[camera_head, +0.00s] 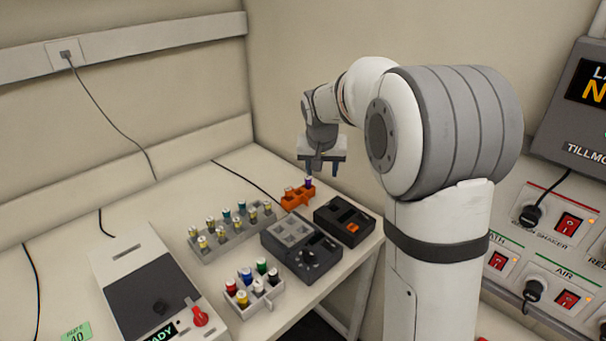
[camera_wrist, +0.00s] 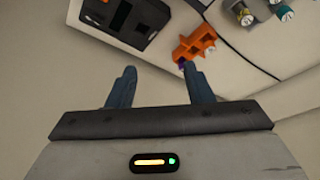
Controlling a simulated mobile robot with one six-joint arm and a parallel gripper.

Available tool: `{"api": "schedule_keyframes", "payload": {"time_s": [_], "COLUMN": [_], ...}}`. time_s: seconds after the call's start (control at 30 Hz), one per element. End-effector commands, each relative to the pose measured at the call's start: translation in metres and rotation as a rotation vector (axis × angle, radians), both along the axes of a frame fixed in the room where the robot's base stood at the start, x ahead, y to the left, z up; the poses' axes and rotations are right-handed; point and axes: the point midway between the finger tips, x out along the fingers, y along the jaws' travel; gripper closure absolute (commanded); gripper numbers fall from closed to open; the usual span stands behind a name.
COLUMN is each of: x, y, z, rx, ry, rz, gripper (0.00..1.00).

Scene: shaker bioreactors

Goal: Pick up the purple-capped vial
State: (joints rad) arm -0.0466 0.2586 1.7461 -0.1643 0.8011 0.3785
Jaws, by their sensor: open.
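The purple-capped vial (camera_head: 308,183) stands upright at the right end of a small orange rack (camera_head: 296,199) at the back of the table. My gripper (camera_head: 321,170) hangs above and close to the vial, pointing down, with its fingers apart and nothing between them. In the wrist view my gripper (camera_wrist: 158,75) is open. The orange rack (camera_wrist: 197,42) lies just beyond the right finger. A bit of the purple vial (camera_wrist: 182,63) shows beside that fingertip; the rest is hidden.
A dark block (camera_head: 345,219) is right of the orange rack. A grey rack with several vials (camera_head: 225,236) is to the left. A dark grey device (camera_head: 301,250) and a pale rack of coloured-cap vials (camera_head: 258,300) are nearer. A white machine (camera_head: 110,270) stands at left.

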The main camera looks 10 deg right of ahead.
Motion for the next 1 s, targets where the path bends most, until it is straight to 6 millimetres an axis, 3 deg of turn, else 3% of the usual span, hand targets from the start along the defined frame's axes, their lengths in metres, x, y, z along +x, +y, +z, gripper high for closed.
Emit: {"api": "schedule_keyframes", "payload": {"time_s": [0.03,0.2,0.4,1.0], "x": [0.025,0.095,0.142,0.174], "y": [0.001,0.005,0.008,0.009], "z": [-0.011,-0.047,-0.081,-0.139], "rx": [0.000,-0.001,0.000,0.001], "ry": [-0.001,-0.030,-0.054,-0.059], "rz": [-0.014,-0.066,-0.103,-0.115], "gripper": [0.53,0.53,0.53,0.53]}}
